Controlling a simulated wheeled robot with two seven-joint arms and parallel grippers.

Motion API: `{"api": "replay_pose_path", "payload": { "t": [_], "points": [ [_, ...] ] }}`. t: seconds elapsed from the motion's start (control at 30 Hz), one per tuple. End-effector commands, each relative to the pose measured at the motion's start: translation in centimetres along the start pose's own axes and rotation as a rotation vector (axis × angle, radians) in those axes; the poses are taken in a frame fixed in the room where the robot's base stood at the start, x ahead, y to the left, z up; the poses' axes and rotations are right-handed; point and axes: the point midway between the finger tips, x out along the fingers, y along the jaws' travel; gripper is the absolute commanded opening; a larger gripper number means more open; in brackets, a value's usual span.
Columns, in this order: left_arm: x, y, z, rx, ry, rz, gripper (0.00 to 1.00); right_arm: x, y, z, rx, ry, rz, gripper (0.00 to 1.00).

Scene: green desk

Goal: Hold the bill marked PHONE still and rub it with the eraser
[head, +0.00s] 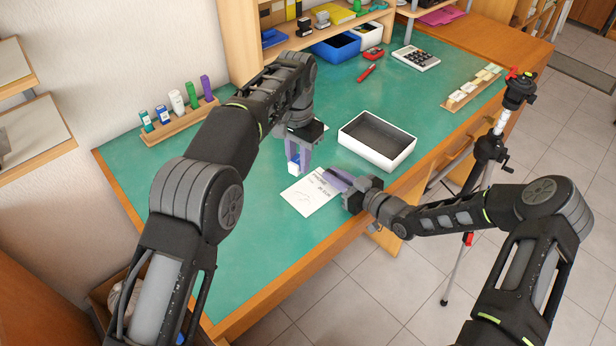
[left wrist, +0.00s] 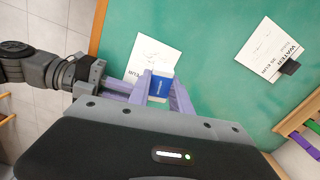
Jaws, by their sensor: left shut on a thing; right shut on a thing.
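The bill (head: 307,199), a white sheet with a heading that looks like PHONE, lies on the green desk near its front edge. It also shows in the left wrist view (left wrist: 150,55). My right gripper (head: 336,180) is shut on the bill at its right edge, low over the desk. My left gripper (head: 299,156) points down and is shut on the eraser (head: 295,168), a white block with a blue sleeve. The eraser (left wrist: 161,84) is at the bill's edge in the left wrist view; I cannot tell whether it touches the paper.
A second bill, marked WATER (left wrist: 263,55), lies apart with a dark clip-like piece on it. An open white tray (head: 378,140) stands right of the grippers. A wooden rack (head: 180,124) with bottles is at the back left.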

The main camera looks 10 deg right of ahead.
Motion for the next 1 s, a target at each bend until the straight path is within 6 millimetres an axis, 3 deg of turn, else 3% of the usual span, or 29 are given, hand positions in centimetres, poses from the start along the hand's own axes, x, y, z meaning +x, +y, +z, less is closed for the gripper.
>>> {"api": "replay_pose_path", "payload": {
  "t": [0.1, 0.2, 0.63, 1.0],
  "points": [
    [1.7, -1.7, -0.2, -0.001, -0.002, -0.003, 0.00, 0.0, 0.0, 0.0, 0.000, 0.000, 0.000, 0.00],
    [2.2, -2.3, -0.4, 0.003, 0.002, -0.004, 0.00, 0.0, 0.0, 0.0, 0.000, 0.000, 0.000, 0.00],
    [2.6, -2.2, -0.3, 0.004, 0.000, 0.000, 0.00, 0.0, 0.0, 0.0, 0.000, 0.000, 0.000, 0.00],
    [5.9, -2.3, -0.4, 0.005, -0.003, -0.002, 0.00, 0.0, 0.0, 0.0, 0.000, 0.000, 0.000, 0.00]
  ]
}}
